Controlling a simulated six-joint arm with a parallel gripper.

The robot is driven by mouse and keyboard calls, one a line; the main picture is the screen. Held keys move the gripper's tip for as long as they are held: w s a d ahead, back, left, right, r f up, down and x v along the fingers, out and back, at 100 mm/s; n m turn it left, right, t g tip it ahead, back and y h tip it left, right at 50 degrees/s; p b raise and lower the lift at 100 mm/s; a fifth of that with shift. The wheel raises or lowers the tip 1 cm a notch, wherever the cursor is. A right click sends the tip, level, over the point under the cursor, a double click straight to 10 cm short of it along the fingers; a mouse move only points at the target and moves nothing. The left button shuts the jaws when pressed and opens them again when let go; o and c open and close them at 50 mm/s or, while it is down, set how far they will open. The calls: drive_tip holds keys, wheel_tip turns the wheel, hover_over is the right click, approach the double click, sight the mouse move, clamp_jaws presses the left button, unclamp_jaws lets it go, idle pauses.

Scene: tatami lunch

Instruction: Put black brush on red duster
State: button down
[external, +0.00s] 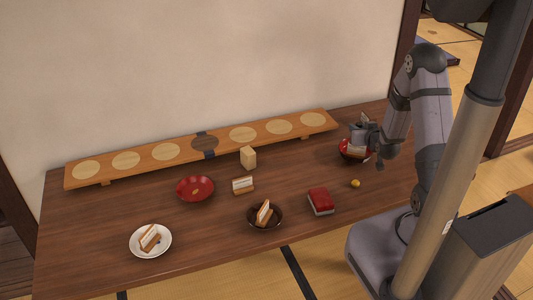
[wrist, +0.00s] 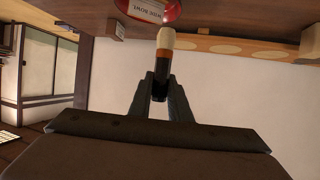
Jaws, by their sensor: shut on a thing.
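The black brush (wrist: 161,76) has a dark lower part, a brown band and a cream top. In the wrist view it stands between the two fingers of my gripper (wrist: 160,88), which is shut on it. In the external view my gripper (external: 366,138) is at the table's right, close to a red round thing; I cannot clearly make out the brush there. The red duster (external: 320,198) appears to be the red block with a pale lower side, lying on the table near its front edge, left of and nearer than my gripper.
A red round thing (external: 345,153) with a white label (wrist: 148,8) is beside my gripper. A yellow ball (external: 355,183) lies right of the duster. A dark bowl (external: 279,220), red plate (external: 183,193), white plate (external: 137,248), wooden block (external: 248,157) and long raised board (external: 180,155) stand further left.

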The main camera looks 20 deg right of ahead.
drive_tip(key=d+r, duration=0.2)
drive_tip(key=d, duration=0.2)
drive_tip(key=a+r+n+y, duration=0.3)
drive_tip(key=a+n+y, duration=0.2)
drive_tip(key=a+y, duration=0.15)
drive_tip(key=n+g+y, duration=0.6)
drive_tip(key=n+y, duration=0.2)
drive_tip(key=n, duration=0.2)
hover_over(321, 196)
drive_tip(key=shift+s+f, duration=0.1)
drive_tip(key=shift+f, duration=6.05)
drive_tip(key=shift+f, duration=0.2)
drive_tip(key=c, duration=1.6)
unclamp_jaws()
drive_tip(key=shift+c, duration=0.2)
